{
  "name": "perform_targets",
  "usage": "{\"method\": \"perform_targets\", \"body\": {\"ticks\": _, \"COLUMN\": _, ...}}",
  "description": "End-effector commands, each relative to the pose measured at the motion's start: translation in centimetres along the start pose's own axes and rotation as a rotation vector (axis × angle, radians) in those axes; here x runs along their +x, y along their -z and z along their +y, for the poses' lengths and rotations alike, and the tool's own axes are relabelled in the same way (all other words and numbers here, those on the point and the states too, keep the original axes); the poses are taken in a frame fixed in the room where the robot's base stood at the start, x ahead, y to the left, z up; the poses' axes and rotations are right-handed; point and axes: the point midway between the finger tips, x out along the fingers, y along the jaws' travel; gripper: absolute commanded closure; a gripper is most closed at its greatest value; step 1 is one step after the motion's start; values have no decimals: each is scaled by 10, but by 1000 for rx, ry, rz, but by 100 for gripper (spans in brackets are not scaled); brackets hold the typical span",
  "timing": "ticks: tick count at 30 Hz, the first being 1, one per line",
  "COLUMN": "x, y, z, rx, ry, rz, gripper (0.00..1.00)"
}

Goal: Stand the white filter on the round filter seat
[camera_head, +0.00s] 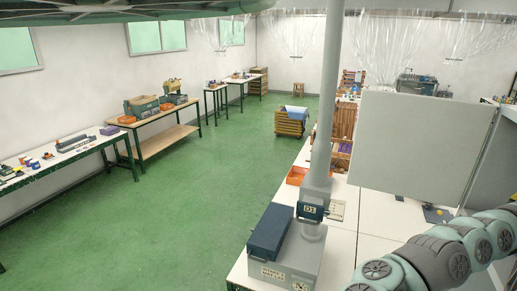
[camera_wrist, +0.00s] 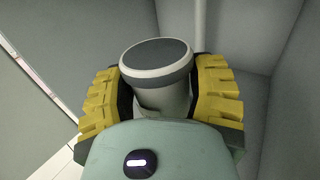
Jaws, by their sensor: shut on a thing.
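In the wrist view, my gripper (camera_wrist: 162,92) has its two yellow ribbed fingers on either side of a pale cylinder with a dark grey round end, which I take to be the white filter (camera_wrist: 160,84). The fingers are shut on it, and its dark end faces the camera. Its lower part is hidden behind the pale green palm of the gripper. In the head view my arm shows at the lower right, but the gripper and the filter do not show. I cannot make out the round filter seat in either view.
In the wrist view, grey walls (camera_wrist: 270,35) close in around the gripper, with a pale vertical post (camera_wrist: 200,22) behind. In the head view, a large grey panel (camera_head: 420,145) stands above the white worktop (camera_head: 335,240).

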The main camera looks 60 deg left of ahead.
Motion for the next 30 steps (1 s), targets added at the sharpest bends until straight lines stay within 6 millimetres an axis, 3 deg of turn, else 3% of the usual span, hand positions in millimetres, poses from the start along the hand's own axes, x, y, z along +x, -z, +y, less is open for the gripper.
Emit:
{"method": "perform_targets", "body": {"ticks": 6, "x": 41, "y": -2, "z": -1, "rx": 0, "ry": 3, "rz": -7, "gripper": 82}}
{"method": "perform_targets", "body": {"ticks": 10, "x": 54, "y": 0, "z": -1, "rx": 0, "ry": 2, "rz": -3, "gripper": 82}}
{"method": "perform_targets", "body": {"ticks": 14, "x": 57, "y": 3, "z": -2, "rx": 1, "ry": 4, "rz": -2, "gripper": 82}}
{"method": "perform_targets", "body": {"ticks": 22, "x": 56, "y": 37, "z": 0, "rx": -1, "ry": 2, "rz": 0, "gripper": 82}}
{"method": "perform_targets", "body": {"ticks": 30, "x": 56, "y": 35, "z": 0, "rx": 1, "ry": 0, "rz": 0, "gripper": 82}}
